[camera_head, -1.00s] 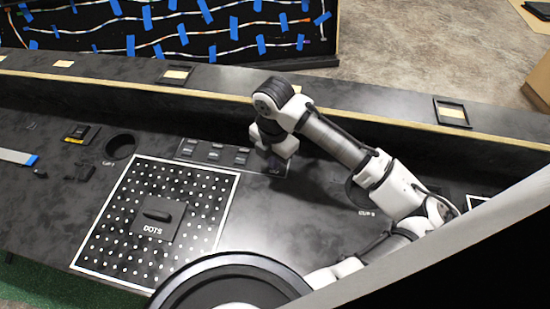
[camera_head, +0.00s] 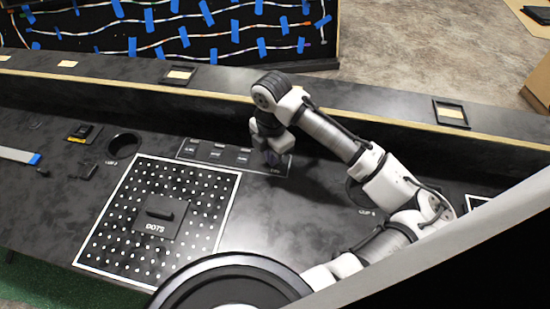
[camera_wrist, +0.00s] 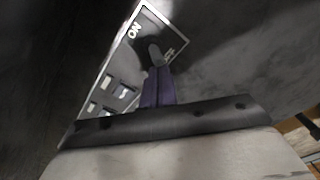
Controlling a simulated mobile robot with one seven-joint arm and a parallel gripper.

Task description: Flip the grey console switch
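The grey switch (camera_wrist: 155,52) shows in the wrist view as a small rounded grey lever on a white-outlined dark panel (camera_wrist: 150,12). An "ON" label is at its upper left and an "OFF" label at its lower right. My gripper (camera_wrist: 156,72) has its two purple fingers side by side with no clear gap, and their tips are right at the lever. I cannot tell whether they touch it. In the head view my gripper (camera_head: 272,160) points down at the right end of the panel (camera_head: 190,157) and hides the switch.
Several small dark buttons (camera_head: 215,155) sit on the panel left of my gripper. A round hole (camera_head: 124,145) is at the left. A raised ledge (camera_head: 360,115) runs behind the panel.

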